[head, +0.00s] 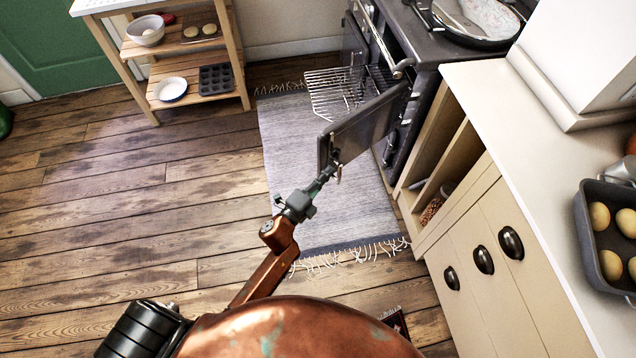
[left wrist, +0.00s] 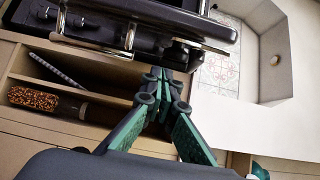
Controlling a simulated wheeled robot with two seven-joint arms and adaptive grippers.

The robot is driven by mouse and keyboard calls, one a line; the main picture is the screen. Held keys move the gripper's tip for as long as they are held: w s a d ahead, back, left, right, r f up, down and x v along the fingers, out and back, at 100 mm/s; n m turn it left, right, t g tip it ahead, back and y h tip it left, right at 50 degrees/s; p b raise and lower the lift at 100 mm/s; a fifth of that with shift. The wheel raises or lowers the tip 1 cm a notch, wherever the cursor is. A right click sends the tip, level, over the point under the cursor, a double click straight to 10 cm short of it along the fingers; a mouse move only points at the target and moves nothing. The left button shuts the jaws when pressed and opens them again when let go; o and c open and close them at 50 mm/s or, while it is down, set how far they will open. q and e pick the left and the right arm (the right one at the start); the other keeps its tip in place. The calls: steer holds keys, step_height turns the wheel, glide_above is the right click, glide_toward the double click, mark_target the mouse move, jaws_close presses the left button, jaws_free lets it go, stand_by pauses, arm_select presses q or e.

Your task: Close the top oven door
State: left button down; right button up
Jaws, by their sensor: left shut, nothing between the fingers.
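The oven door (head: 362,130) is a dark panel that stands open, swung out from the dark range cooker (head: 432,45) over the rug. My left gripper (head: 333,172) is shut and empty at the door's outer, near end. In the head view its tips overlap the door's edge; I cannot tell whether they touch. In the left wrist view the shut fingers (left wrist: 166,76) point toward dark cooker parts and metal rails at the top. My right gripper is not in view.
A wire rack (head: 338,88) sticks out of the oven behind the door. Cream cabinets (head: 490,260) and a counter stand at right, with a tin of buns (head: 590,255). A wooden shelf unit (head: 150,75) is at upper left. The floor at left is clear.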

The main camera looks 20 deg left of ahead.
mark_target(321, 162)
arm_select(q)
steer(key=shift+w+a+b, duration=0.35)
steer(key=shift+w+a, duration=1.25)
steer(key=shift+w, duration=0.05)
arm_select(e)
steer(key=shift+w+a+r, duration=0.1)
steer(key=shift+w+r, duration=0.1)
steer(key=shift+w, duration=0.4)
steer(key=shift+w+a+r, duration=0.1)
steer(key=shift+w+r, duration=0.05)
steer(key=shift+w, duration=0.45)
arm_select(q)
steer(key=shift+a, duration=0.1)
